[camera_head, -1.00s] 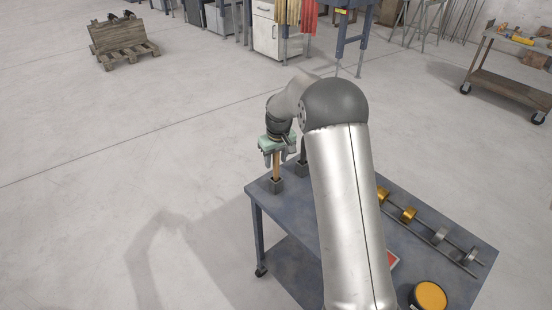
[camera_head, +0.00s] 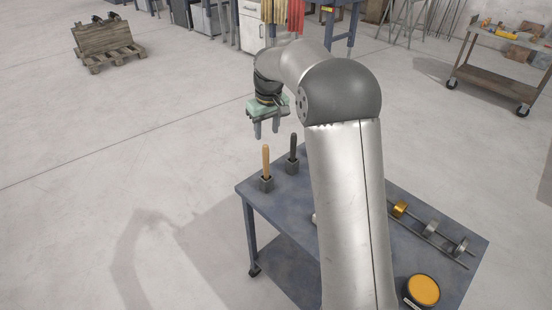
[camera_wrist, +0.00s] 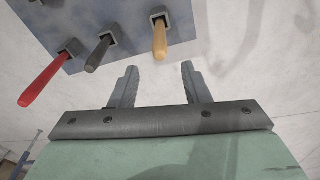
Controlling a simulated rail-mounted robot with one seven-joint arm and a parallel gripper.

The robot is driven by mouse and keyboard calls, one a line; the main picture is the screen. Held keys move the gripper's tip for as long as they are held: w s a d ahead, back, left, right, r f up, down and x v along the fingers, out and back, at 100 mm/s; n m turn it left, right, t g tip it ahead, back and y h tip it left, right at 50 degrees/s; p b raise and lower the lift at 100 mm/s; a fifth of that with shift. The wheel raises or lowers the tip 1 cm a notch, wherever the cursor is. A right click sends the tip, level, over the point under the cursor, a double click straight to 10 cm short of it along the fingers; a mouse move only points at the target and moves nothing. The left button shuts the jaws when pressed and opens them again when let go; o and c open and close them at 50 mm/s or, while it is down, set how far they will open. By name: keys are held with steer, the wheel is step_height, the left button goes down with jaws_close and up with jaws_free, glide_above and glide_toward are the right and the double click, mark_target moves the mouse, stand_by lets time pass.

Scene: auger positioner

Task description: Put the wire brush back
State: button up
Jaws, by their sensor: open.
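The wire brush is most likely the tool with the light wooden handle (camera_head: 266,158); its head is hidden, so I cannot confirm this. It stands upright in a small dark square holder (camera_head: 266,184) at the table's far left corner. The wooden handle also shows in the wrist view (camera_wrist: 160,40), beyond my fingers and apart from them. My gripper (camera_head: 266,135) is open and empty, just above the handle's top. Its two spread fingers show in the wrist view (camera_wrist: 159,70) with nothing between them.
A black-handled tool (camera_head: 293,146) stands in the neighbouring holder, and a red-handled one (camera_wrist: 45,82) in another. The blue-grey table (camera_head: 255,200) also carries a rail with rings (camera_head: 430,228) and an orange-topped round tin (camera_head: 423,290). My arm hides the table's middle.

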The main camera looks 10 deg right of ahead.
steer(key=s+a+r+m, duration=0.1)
steer(key=s+r, duration=0.2)
steer(key=s, duration=1.3)
steer(key=s+f+m, duration=0.1)
steer(key=s+f, duration=0.1)
steer(key=s, duration=0.9)
steer(key=s+f+m+g, duration=0.1)
steer(key=s+f, duration=0.2)
steer(key=s, duration=0.8)
steer(key=shift+s+a, duration=0.2)
steer(key=shift+s, duration=0.05)
steer(key=shift+d, duration=0.1)
